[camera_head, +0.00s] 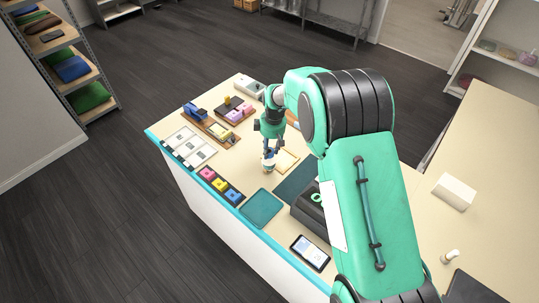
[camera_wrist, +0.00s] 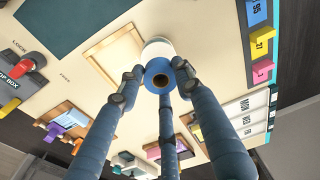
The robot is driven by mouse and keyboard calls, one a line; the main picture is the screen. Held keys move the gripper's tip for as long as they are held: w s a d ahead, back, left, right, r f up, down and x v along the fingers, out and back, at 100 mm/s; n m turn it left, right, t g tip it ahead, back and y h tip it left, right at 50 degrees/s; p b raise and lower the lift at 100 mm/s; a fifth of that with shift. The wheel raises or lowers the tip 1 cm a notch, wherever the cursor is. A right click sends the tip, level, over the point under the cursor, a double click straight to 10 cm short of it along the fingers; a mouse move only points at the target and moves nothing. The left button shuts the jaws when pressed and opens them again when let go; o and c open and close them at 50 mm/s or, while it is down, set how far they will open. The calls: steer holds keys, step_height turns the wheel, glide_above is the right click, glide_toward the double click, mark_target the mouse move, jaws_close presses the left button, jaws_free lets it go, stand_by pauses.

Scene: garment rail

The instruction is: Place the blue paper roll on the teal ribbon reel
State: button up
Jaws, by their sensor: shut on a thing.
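My gripper (camera_head: 269,153) is over the counter, in front of a small wooden frame. In the head view the held roll is small and mostly hidden by the fingers. A teal-green ring (camera_head: 317,197) lies on a dark box to the right; I cannot tell whether it is the teal ribbon reel.
The wooden frame (camera_head: 286,160) is beside my gripper. Pink, yellow and blue blocks (camera_head: 220,184) line the front edge, with a teal tray (camera_head: 261,208) and a phone (camera_head: 309,252) to their right. White label cards (camera_head: 189,147) and wooden trays (camera_head: 211,127) stand left.

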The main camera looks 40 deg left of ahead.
mark_target(270, 151)
steer(key=shift+f, duration=0.1)
steer(key=shift+f+p, duration=0.35)
steer(key=shift+f, duration=1.3)
steer(key=shift+f, duration=0.15)
steer(key=o, duration=1)
steer(key=r, duration=0.4)
steer(key=r+b, duration=0.1)
steer(key=r, duration=0.3)
steer(key=d+r, duration=0.1)
steer(key=r, duration=0.3)
steer(key=shift+w+r+b, duration=0.1)
steer(key=shift+b, duration=0.2)
steer(key=shift+d+r, duration=0.1)
